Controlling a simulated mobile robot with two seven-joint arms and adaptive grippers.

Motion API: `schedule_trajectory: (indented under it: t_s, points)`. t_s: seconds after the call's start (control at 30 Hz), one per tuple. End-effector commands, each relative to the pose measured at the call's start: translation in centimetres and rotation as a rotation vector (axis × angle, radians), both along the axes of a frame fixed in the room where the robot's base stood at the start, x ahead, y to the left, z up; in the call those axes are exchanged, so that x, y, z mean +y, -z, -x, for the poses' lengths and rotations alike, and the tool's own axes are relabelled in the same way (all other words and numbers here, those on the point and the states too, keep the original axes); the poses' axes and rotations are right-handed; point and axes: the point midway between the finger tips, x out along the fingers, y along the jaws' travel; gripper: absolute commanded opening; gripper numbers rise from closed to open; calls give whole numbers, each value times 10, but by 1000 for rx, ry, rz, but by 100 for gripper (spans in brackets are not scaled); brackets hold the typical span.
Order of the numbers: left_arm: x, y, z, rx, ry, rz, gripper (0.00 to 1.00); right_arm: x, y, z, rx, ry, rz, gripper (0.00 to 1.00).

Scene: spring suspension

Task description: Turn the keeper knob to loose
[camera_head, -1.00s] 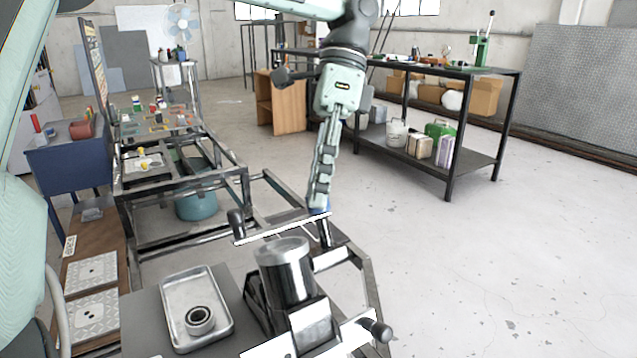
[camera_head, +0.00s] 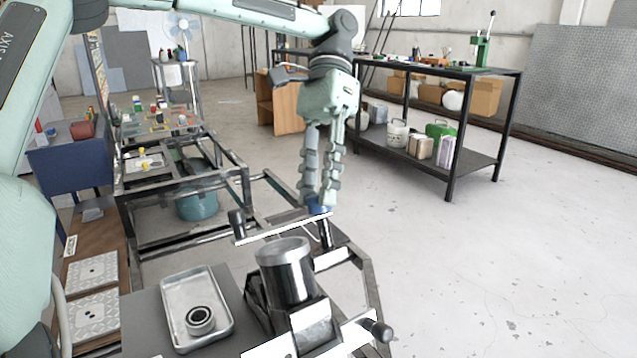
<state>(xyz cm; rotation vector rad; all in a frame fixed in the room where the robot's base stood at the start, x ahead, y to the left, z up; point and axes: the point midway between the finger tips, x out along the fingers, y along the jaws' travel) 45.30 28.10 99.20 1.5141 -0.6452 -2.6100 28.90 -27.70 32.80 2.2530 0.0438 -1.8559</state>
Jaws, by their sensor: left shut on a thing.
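My left gripper (camera_head: 317,205) comes down from above in the head view, its two fingers closed around a small blue knob (camera_head: 318,210). The knob sits at the right end of a white bar (camera_head: 280,229), on top of a dark post. Much of the knob is hidden by the fingertips. Any marking for loose or tight cannot be read. Below and in front of the bar stands a shiny metal cylinder (camera_head: 287,272) in a dark cradle. My right gripper is not in view.
Black knobs stick out at the bar's left end (camera_head: 236,220) and the front right (camera_head: 377,331). A black shelf table (camera_head: 470,160) stands behind. The floor at right is clear.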

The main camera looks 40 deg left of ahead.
Motion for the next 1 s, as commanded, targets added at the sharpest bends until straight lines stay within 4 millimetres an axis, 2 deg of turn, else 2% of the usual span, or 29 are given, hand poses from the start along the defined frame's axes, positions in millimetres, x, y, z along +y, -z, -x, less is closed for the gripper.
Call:
schedule_trajectory:
  t_s: [0.43, 0.47, 0.6, 0.87, 1.0]
  points:
    - [0, 0, -1, 0, -11, -1, 0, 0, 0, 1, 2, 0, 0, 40]
    - [0, -1, -1, 0, -10, 0, 30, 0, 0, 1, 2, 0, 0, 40]
    - [0, 0, -1, 0, -9, -1, 48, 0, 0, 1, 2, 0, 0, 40]
    - [0, 0, 0, 1, -8, -1, 48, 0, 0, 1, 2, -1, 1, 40]
    - [2, -8, -6, 0, -9, -1, 48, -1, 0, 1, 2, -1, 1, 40]
